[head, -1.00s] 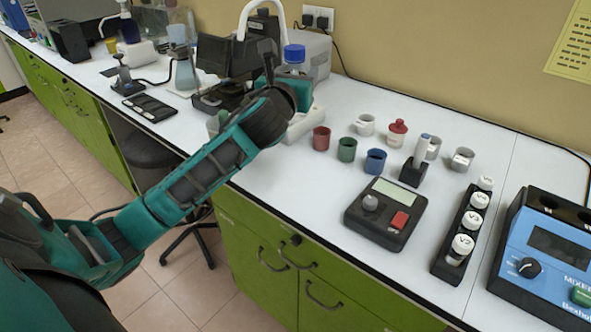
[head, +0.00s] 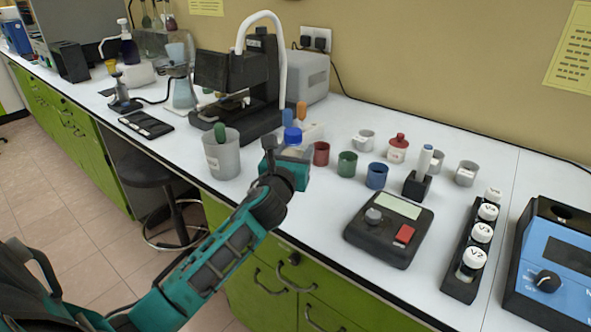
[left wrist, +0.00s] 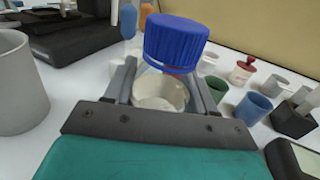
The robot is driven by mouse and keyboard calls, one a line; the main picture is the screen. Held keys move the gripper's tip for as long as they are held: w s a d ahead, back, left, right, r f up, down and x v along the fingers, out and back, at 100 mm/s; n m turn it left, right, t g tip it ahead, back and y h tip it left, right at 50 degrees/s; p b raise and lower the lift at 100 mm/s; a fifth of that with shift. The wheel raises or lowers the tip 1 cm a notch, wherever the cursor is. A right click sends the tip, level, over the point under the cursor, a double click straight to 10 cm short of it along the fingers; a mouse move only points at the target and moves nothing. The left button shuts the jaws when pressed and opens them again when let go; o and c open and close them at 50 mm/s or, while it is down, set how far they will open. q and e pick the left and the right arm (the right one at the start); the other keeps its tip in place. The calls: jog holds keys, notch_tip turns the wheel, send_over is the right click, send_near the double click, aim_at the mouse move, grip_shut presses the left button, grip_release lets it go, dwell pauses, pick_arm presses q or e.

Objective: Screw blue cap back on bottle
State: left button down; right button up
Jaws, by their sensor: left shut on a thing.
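The blue cap (head: 292,135) sits at the top of a pale bottle held by my left gripper (head: 290,154). In the left wrist view, the ribbed blue cap (left wrist: 176,40) stands above and between the grey fingers, slightly tilted. Below it, a pale, cream-coloured round body of the bottle (left wrist: 160,94) shows between the fingers. My left gripper is shut on this bottle, over the front part of the bench. I cannot tell whether the cap is threaded tight or only resting. My right gripper is not in view.
A large grey beaker (head: 222,155) stands left of the gripper. Red (head: 321,153), green (head: 347,164) and blue (head: 376,176) cups stand to the right. A black instrument (head: 389,231) and vial rack (head: 463,262) lie further right. A dark machine (head: 240,75) stands behind.

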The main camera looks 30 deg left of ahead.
pick_arm(q)
notch_tip(320, 180, down, 4)
jog(key=shift+r+b, duration=0.25)
jog(key=shift+b, duration=0.6)
jog(key=shift+f, duration=0.5)
jog(key=shift+c, duration=1.8)
grip_release()
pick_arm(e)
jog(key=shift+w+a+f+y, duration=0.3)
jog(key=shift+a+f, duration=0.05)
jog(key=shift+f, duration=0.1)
pick_arm(q)
jog(key=shift+r, duration=0.1)
